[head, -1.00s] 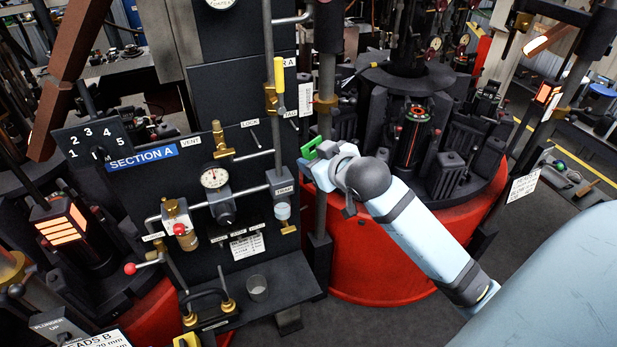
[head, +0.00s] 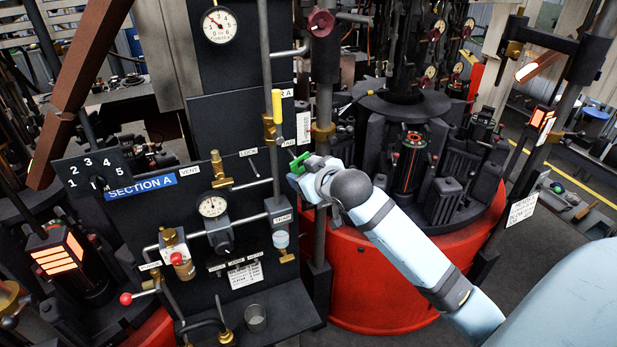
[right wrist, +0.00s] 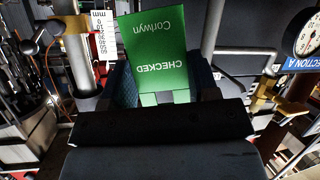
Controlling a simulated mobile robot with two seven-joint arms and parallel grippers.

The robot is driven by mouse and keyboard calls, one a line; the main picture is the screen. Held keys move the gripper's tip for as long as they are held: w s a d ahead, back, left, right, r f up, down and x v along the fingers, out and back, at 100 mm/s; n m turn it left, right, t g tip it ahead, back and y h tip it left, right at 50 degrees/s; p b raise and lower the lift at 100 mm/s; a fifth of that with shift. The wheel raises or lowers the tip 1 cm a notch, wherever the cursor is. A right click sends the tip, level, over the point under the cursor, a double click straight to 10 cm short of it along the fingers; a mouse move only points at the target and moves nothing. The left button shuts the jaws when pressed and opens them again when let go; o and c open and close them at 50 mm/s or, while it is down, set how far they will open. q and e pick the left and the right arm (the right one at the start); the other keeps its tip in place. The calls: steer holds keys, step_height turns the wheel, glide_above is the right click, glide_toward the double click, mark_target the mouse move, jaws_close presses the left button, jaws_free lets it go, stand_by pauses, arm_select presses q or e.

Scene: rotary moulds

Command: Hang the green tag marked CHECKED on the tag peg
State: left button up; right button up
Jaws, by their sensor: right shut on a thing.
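The green tag shows in the right wrist view (right wrist: 155,52) with the words CHECKED and Corlwyn upside down. In the head view the green tag (head: 299,161) is small at the tip of my right gripper (head: 306,172). My right gripper is shut on the tag's lower edge and holds it up in front of the black panel's right side. A label partly reading TAG (head: 288,143) is on the panel just beside the tag. A short pin sits near it, but I cannot tell for sure which pin is the tag peg. My left gripper is out of view.
The black panel (head: 125,230) carries a pressure gauge (head: 212,206), pipes, valves and a yellow-handled lever (head: 277,104). A vertical grey post (head: 322,225) stands close beside my right gripper. A red round machine base (head: 375,285) lies behind my forearm. A small cup (head: 256,318) stands on the lower shelf.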

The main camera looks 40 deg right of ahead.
steer(key=shift+w+d+f, duration=0.1)
steer(key=shift+w+d, duration=0.1)
steer(key=shift+w, duration=0.55)
steer(key=shift+w+d+f, duration=0.15)
steer(key=shift+w, duration=0.65)
steer(key=shift+w+d+f, duration=0.1)
steer(key=shift+w+d, duration=0.1)
steer(key=shift+w, duration=0.55)
steer(key=o, duration=1)
steer(key=shift+f, duration=0.1)
